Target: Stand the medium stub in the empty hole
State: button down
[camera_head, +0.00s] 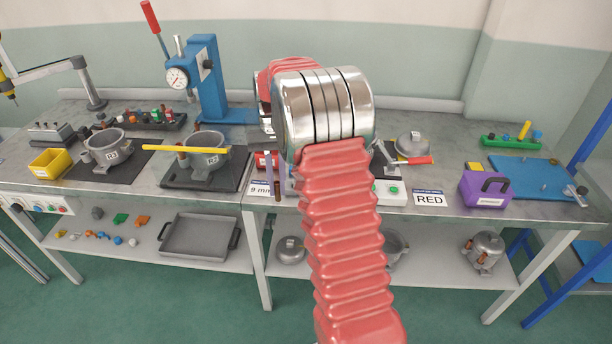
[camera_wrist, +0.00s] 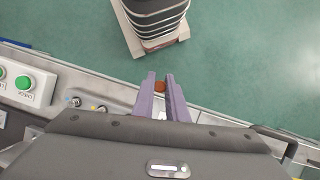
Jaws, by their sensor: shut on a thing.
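My gripper (camera_wrist: 161,80) points down in the wrist view, with two purple fingers close together on a small copper-brown stub (camera_wrist: 160,87). Only the stub's end shows between the fingertips. In the head view my gripper (camera_head: 276,188) is partly hidden by my arm, near the bench's front edge beside the 9 mm card. I cannot tell the stub's size. Two grey compressor shells, one on the left (camera_head: 108,149) and one in the middle (camera_head: 206,152), stand on dark mats. I cannot make out which hole is empty.
A yellow bar (camera_head: 186,149) lies across the middle shell. A dark rack (camera_head: 147,122) with several small parts stands behind. A blue press (camera_head: 208,80) rises at the back. A yellow bin (camera_head: 50,164) is at left. A purple box (camera_head: 485,190) and green-button box (camera_head: 390,192) are at right.

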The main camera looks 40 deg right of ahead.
jog(key=w+a+f+n+h, duration=0.1)
jog(key=w+a+f+n, duration=0.1)
jog(key=a, duration=0.6)
jog(key=w+a+f+n+h, duration=0.1)
jog(key=a+f+n, duration=0.2)
jog(key=a, duration=0.5)
jog(key=shift+w+n+g, duration=0.3)
jog(key=shift+w+n, duration=0.05)
jog(key=shift+n, duration=0.05)
jog(key=shift+s, duration=0.1)
